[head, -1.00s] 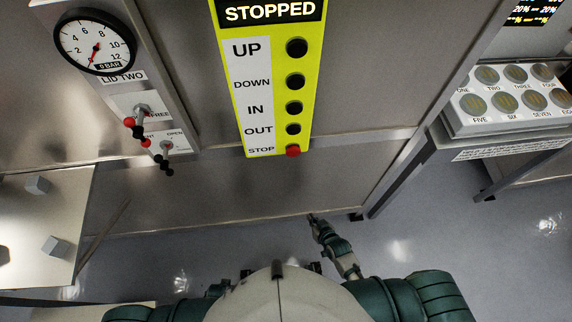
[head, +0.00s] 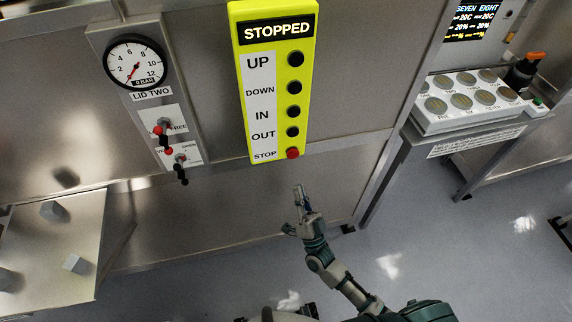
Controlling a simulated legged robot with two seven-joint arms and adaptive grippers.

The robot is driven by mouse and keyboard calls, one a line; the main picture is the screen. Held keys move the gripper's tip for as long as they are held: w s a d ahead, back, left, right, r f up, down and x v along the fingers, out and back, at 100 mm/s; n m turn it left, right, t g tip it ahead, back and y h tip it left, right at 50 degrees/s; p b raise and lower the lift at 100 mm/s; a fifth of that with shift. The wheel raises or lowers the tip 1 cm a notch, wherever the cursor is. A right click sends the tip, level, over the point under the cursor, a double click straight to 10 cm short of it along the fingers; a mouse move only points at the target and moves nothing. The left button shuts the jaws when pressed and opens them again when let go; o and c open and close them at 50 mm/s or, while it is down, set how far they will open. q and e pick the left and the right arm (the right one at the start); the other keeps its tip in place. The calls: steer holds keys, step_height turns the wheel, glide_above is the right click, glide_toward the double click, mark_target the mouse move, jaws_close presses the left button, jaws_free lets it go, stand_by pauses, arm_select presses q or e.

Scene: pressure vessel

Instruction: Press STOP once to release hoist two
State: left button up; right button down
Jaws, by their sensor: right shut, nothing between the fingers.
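The yellow hoist control panel (head: 302,100) hangs upright in the middle of the head view. Its display (head: 275,29) reads STOPPED. Below it are black buttons marked UP, DOWN, IN and OUT. The red STOP button (head: 292,153) is at the panel's bottom end. My right gripper (head: 299,190) is shut and empty. Its fingertips point up toward the panel and show a little below the STOP button, apart from it in the picture. My left gripper is not in view.
A pressure gauge (head: 135,62) labelled LID TWO stands left of the panel, with two levers (head: 163,130) below it. A steel table (head: 60,255) with small blocks is at lower left. A tray of round lids (head: 465,100) sits on a stand at right.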

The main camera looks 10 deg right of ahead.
mark_target(293, 154)
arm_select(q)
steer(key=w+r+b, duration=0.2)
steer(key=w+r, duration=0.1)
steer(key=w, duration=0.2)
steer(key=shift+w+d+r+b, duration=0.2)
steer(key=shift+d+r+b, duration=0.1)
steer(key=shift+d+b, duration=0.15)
arm_select(e)
steer(key=w+r+m+h, duration=0.1)
steer(key=w, duration=0.6)
steer(key=shift+w+d+r+m+t, duration=0.3)
steer(key=shift+r+t, duration=0.05)
steer(key=shift+t, duration=0.05)
steer(key=shift+d, duration=0.1)
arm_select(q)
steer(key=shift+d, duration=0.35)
arm_select(e)
steer(key=shift+d+h, duration=0.3)
steer(key=shift+d, duration=0.15)
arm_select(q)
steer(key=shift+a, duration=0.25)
arm_select(e)
steer(key=shift+a, duration=0.4)
steer(key=shift+d, duration=0.1)
